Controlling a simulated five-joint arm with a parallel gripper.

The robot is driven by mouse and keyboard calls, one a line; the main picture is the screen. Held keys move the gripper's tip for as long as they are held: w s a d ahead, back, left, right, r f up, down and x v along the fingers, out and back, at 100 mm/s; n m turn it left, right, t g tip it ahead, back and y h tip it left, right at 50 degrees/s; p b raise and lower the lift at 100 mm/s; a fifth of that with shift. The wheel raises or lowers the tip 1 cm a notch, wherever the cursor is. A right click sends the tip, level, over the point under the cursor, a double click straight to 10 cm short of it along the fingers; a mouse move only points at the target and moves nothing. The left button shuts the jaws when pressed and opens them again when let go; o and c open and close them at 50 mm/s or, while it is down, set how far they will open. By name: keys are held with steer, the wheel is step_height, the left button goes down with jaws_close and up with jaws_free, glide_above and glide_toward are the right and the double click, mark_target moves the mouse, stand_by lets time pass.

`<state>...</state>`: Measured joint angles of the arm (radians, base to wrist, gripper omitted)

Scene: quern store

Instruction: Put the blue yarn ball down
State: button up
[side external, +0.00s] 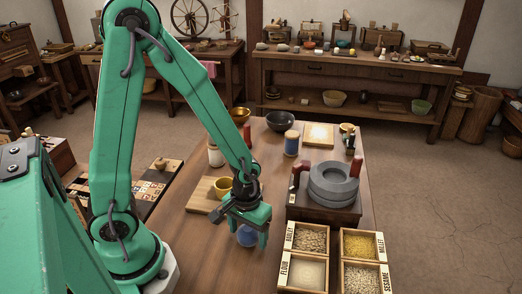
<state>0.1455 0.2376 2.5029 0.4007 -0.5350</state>
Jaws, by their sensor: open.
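The blue yarn ball (246,237) is at the middle of the wooden table, directly beneath my gripper (246,240). My gripper points down with its fingers on either side of the ball, and the jaws are open. The gripper body hides the top of the ball. The ball looks to be at the table surface, but I cannot tell whether a finger touches it.
A quern (333,184) stands to the right, with labelled grain boxes (311,238) in front of it. Bare table lies left of the ball.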

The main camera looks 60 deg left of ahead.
steer(key=shift+r, duration=0.1)
step_height(320, 180, up, 12)
stand_by(0.9)
steer(key=shift+r, duration=0.15)
stand_by(0.4)
step_height(320, 180, up, 10)
steer(key=m+t, duration=0.4)
steer(key=t, duration=0.1)
glide_above(247, 228)
steer(key=s+a, duration=0.3)
steer(key=shift+s+a+r+t, duration=0.3)
steer(key=shift+s+a+r, duration=0.15)
steer(key=shift+r, duration=0.2)
stand_by(0.5)
